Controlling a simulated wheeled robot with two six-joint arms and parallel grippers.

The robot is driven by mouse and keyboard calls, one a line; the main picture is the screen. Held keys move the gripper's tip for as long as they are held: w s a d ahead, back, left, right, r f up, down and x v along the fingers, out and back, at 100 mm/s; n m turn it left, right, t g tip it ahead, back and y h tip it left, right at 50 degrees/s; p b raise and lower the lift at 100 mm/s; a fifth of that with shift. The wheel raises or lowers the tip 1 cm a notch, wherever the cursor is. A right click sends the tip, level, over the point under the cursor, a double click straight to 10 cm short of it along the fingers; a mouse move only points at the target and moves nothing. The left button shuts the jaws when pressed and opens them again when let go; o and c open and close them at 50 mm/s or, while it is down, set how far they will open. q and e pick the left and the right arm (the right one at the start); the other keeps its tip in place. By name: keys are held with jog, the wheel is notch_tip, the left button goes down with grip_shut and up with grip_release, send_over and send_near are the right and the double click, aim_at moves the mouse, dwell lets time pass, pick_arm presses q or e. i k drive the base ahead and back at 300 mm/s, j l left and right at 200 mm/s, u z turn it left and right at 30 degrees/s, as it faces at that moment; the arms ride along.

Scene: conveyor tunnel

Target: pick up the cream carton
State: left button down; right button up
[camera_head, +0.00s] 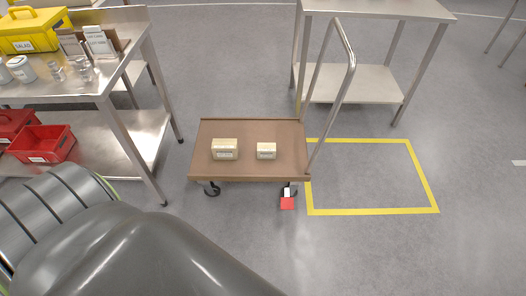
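The left carton (224,146) is slightly larger, and the right carton (266,148) is smaller. Both carry a label on the front that is too small to read, so I cannot tell which is meant by the task. They stand apart, with bare deck around them. Neither of my grippers is in view; a grey arm link of mine fills the lower left.
The trolley's handle (343,75) rises at its right. A steel table (120,75) at left holds a yellow box (33,30) and small jars, with red bins (42,143) below. Another steel table (380,8) stands behind. The yellow floor outline (372,212) is empty.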

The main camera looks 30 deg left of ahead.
aim_at(265, 150)
jog(key=u, duration=1.05)
